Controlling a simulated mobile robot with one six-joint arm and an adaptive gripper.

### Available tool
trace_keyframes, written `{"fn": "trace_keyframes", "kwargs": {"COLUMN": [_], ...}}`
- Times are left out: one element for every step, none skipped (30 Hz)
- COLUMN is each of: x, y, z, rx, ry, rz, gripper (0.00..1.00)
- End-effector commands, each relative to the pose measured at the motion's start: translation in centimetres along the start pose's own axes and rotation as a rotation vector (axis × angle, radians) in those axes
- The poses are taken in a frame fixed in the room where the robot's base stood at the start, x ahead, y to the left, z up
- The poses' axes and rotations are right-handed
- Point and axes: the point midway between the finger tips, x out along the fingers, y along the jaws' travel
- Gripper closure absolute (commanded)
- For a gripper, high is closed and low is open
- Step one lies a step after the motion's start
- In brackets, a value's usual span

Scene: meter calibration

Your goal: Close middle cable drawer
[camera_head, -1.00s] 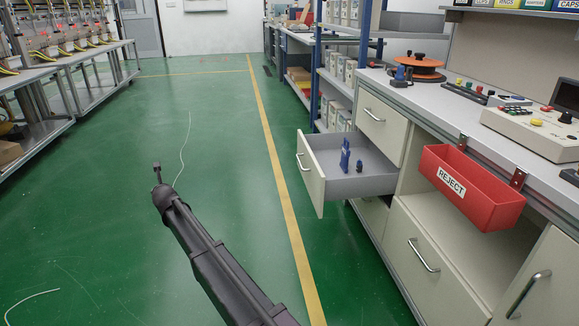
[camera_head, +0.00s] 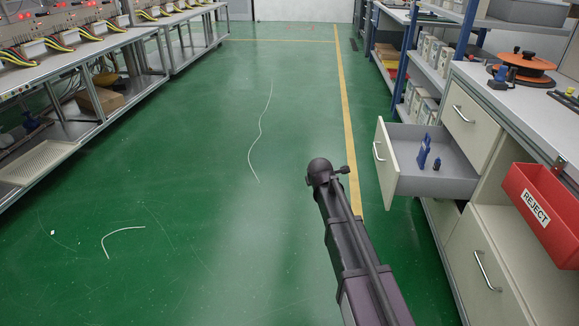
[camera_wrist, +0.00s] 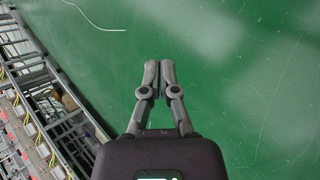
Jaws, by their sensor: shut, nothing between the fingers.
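The middle drawer (camera_head: 457,187) is pulled out of the bench cabinet at the right in the head view. Its cream front (camera_head: 386,168) with a metal handle faces left. A blue clip-like item (camera_head: 424,152) and a smaller blue item (camera_head: 436,165) stand inside its grey tray. My dark arm rises from the bottom of the head view, left of the drawer and apart from it in the picture. In the wrist view, my gripper (camera_wrist: 158,75) is shut and empty, with green floor behind it. The drawer is not in the wrist view.
A closed upper drawer (camera_head: 470,118) and a closed lower drawer (camera_head: 473,262) flank the open one. A red REJECT bin (camera_head: 545,200) hangs from the bench edge. Shelving stands behind. Wire pieces lie on the open green floor (camera_head: 215,200). A workbench (camera_head: 70,60) lines the left.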

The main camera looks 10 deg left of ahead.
Motion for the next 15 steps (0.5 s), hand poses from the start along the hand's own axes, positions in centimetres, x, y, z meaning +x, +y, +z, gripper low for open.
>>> {"fn": "trace_keyframes", "kwargs": {"x": [-1.6, -2.0, -2.8, -3.3, -3.8, -4.6, -5.2, -5.8, -6.6, -7.2, -7.8, -8.7, -9.4, -10.0, -10.9], "y": [-1.7, -2.5, -3.7, -4.5, -5.4, -6.5, -7.4, -8.2, -9.4, -10.3, -11.1, -12.2, -13.1, -13.9, -15.0], "z": [1.5, 2.2, 3.0, 3.7, 4.3, 5.1, 5.7, 6.2, 6.9, 7.4, 7.8, 8.4, 8.9, 9.2, 9.8], "rx": [0.095, 0.152, 0.229, 0.288, 0.345, 0.422, 0.481, 0.539, 0.615, 0.673, 0.730, 0.807, 0.865, 0.922, 0.998], "ry": [-0.004, -0.006, -0.009, -0.014, -0.019, -0.026, -0.033, -0.039, -0.051, -0.060, -0.070, -0.084, -0.096, -0.108, -0.126], "rz": [-0.035, -0.056, -0.084, -0.105, -0.125, -0.153, -0.174, -0.193, -0.220, -0.241, -0.260, -0.286, -0.306, -0.325, -0.350], "gripper": [1.00, 1.00, 1.00, 1.00, 1.00, 1.00, 1.00, 1.00, 1.00, 1.00, 1.00, 1.00, 1.00, 1.00, 1.00]}}
